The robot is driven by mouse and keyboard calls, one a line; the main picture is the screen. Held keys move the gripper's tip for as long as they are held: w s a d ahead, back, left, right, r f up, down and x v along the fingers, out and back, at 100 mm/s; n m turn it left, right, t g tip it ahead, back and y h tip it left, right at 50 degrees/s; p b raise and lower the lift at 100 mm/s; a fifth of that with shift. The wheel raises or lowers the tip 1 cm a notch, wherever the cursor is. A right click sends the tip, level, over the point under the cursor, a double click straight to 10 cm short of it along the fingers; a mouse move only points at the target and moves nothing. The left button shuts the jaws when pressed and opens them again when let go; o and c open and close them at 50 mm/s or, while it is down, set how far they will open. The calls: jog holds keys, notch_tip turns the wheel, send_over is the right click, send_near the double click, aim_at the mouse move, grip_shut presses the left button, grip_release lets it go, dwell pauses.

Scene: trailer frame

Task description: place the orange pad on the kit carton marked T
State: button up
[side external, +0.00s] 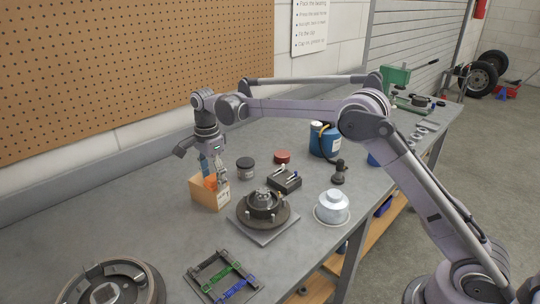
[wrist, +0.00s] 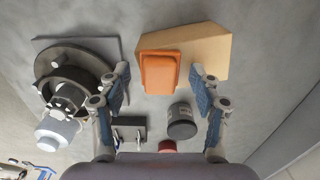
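The orange pad (wrist: 160,72) lies at the top of the tan kit carton (wrist: 208,48), toward the carton's left side in the wrist view. Whether it rests fully on the carton cannot be told. In the side view the pad (side external: 210,182) shows orange at the top of the carton (side external: 212,197), partly hidden by the fingers. I cannot read a T on the carton. My gripper (side external: 210,168) is just above the pad, pointing down. In the wrist view its blue-padded fingers (wrist: 160,80) stand apart, with a gap on each side of the pad.
A hub on a square plate (side external: 263,208) stands close to the carton's right. A dark jar (side external: 245,168), a red puck (side external: 282,156) and a black block (side external: 285,180) are behind. A white flanged part (side external: 332,207) is farther right. The bench left of the carton is clear.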

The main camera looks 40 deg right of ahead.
aim_at(213, 177)
notch_tip(213, 177, up, 11)
jog(key=s+d+r+n+t, duration=0.2)
jog(key=s+d+r+n, duration=0.1)
jog(key=s+r+n, duration=0.3)
jog(key=s+d+f+n+t, duration=0.1)
jog(key=s+d+f+n, duration=0.1)
jog(key=s, duration=0.6)
jog(key=s+d+f+n+t, duration=0.2)
jog(key=s+f+n, duration=0.3)
jog(key=s, duration=0.4)
jog(key=s+d+f+n+t, duration=0.2)
jog(key=s+f+n, duration=0.2)
jog(key=s, duration=0.4)
jog(key=shift+s+n, duration=0.3)
jog(key=shift+n, duration=0.2)
